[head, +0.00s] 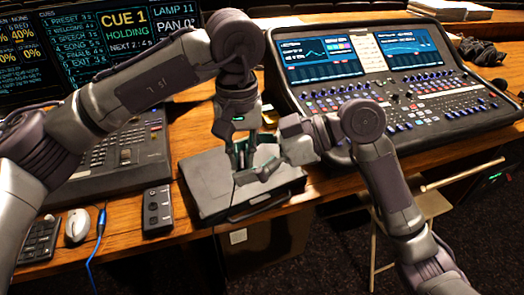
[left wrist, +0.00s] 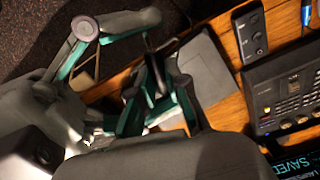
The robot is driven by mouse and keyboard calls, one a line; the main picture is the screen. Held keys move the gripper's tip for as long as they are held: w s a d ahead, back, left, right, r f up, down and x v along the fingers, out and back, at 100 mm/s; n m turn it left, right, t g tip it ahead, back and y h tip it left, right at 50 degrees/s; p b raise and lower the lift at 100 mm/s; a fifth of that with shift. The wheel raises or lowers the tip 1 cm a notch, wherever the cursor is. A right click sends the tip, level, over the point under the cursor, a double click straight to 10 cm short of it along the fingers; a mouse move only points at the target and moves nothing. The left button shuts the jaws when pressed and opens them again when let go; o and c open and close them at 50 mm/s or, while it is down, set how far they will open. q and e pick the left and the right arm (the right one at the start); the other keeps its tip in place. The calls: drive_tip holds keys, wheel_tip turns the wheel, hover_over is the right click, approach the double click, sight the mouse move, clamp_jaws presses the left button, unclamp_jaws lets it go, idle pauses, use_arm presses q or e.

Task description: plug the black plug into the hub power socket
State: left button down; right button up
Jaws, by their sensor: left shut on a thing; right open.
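My left gripper (head: 240,158) points down above a flat dark grey case (head: 208,186) at the desk's front edge. In the left wrist view its teal-lined fingers (left wrist: 160,100) are shut on a small dark thing (left wrist: 157,52), apparently the black plug, largely hidden by the fingers. My right gripper (head: 258,170) is open, coming in from the right very close to the left fingers. It also shows in the left wrist view (left wrist: 120,38). The case also shows there (left wrist: 210,70). I cannot make out the hub power socket, or whether the plug touches anything.
A mixing console (head: 400,90) with lit screens fills the back right. A keypad desk unit (head: 120,155) stands left of the case. A small black remote (head: 157,210), a white mouse (head: 77,225) and a blue cable (head: 101,225) lie front left. A wooden-framed stand (head: 430,200) is at right.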

drive_tip(key=shift+a, duration=0.15)
drive_tip(key=shift+c, duration=0.4)
drive_tip(key=shift+s, duration=0.1)
drive_tip(key=c, duration=1.1)
use_arm(q)
drive_tip(key=c, duration=1.1)
unclamp_jaws()
drive_tip(key=shift+w, duration=0.1)
use_arm(e)
drive_tip(key=shift+c, duration=0.2)
use_arm(q)
drive_tip(key=shift+r, duration=0.1)
